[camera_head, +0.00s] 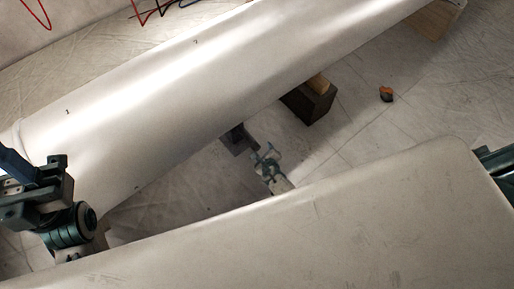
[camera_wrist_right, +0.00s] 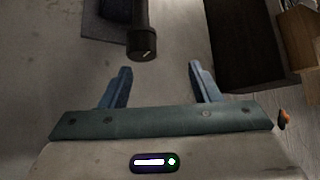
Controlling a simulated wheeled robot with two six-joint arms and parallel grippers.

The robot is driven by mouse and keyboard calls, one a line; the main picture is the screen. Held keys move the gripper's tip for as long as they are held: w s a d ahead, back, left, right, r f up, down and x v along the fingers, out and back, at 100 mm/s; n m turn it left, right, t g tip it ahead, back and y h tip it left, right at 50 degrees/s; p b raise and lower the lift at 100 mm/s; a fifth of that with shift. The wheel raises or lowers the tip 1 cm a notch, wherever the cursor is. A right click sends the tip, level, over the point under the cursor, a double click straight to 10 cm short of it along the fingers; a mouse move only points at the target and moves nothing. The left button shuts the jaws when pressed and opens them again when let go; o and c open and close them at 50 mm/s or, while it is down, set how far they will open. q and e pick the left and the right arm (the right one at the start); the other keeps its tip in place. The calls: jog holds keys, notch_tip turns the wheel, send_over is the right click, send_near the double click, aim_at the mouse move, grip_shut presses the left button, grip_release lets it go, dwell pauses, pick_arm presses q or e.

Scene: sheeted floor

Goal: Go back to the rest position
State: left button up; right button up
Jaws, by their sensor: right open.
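My right gripper (camera_head: 265,157) is low over the floor, in the gap between two large pale shapes in the head view. In the right wrist view its two blue fingers (camera_wrist_right: 158,70) stand wide apart with nothing between them. A dark cylinder (camera_wrist_right: 141,38) lies just ahead of the fingertips, apart from them. Dark joints of my left arm (camera_head: 65,215) show at the left edge of the head view. I cannot make out a left gripper there.
A long white rounded body (camera_head: 200,90) crosses the head view diagonally. A dark block (camera_head: 309,103) with a wooden top stands beside it, and shows right of my fingers (camera_wrist_right: 242,45). A small orange and dark object (camera_head: 386,94) lies on open sheeted floor at right.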

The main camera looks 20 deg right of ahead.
jog(key=shift+s+d+r+p, duration=0.1)
jog(key=shift+s+r+p, duration=0.1)
jog(key=shift+s, duration=0.25)
jog(key=shift+s+r+p, duration=0.15)
jog(key=shift+s+r, duration=0.05)
jog(key=shift+s, duration=0.25)
jog(key=shift+d, duration=0.1)
